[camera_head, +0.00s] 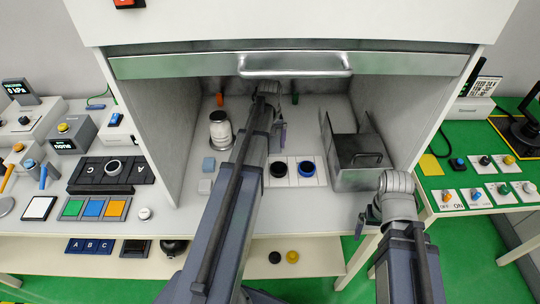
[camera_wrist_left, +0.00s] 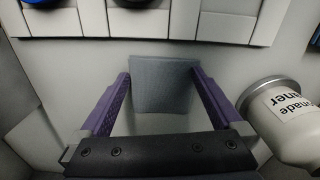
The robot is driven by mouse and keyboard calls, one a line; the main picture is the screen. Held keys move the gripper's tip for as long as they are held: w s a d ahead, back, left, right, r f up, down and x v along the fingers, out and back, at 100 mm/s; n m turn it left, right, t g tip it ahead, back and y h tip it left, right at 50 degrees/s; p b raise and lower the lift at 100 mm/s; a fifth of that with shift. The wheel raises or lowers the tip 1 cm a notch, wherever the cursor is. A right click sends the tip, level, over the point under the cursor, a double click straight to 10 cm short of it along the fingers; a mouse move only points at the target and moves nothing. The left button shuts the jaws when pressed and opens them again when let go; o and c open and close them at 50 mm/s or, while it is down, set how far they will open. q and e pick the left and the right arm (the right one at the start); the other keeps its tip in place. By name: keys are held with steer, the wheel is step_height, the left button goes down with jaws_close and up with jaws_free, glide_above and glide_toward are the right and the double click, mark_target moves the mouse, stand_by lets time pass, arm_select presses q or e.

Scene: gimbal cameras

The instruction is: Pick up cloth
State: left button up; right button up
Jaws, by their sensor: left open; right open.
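A flat grey-blue square, which looks like the cloth (camera_wrist_left: 163,85), shows in the left wrist view between the purple fingertips of my left gripper (camera_wrist_left: 160,88). The gripper is open; I cannot tell whether the fingers touch the cloth. In the head view my left arm reaches into the hood and a purple finger of the left gripper (camera_head: 281,134) shows beside it. I cannot make out the cloth there; my arm covers part of the hood floor. My right gripper (camera_head: 368,217) is in front of the hood at the right, open and with nothing visible in it.
A cleaner canister (camera_head: 220,129) stands left of my left arm, and in the wrist view (camera_wrist_left: 285,122) close beside the right finger. A light blue block (camera_head: 208,164) and a panel with round knobs (camera_head: 313,181) are nearby. A metal box (camera_head: 347,180) stands right. The sash (camera_head: 185,66) hangs above.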

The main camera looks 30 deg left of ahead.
arm_select(q)
steer(key=shift+s+d+f, duration=0.1)
steer(key=shift+f, duration=0.05)
steer(key=shift+c, duration=0.5)
steer(key=c, duration=0.7)
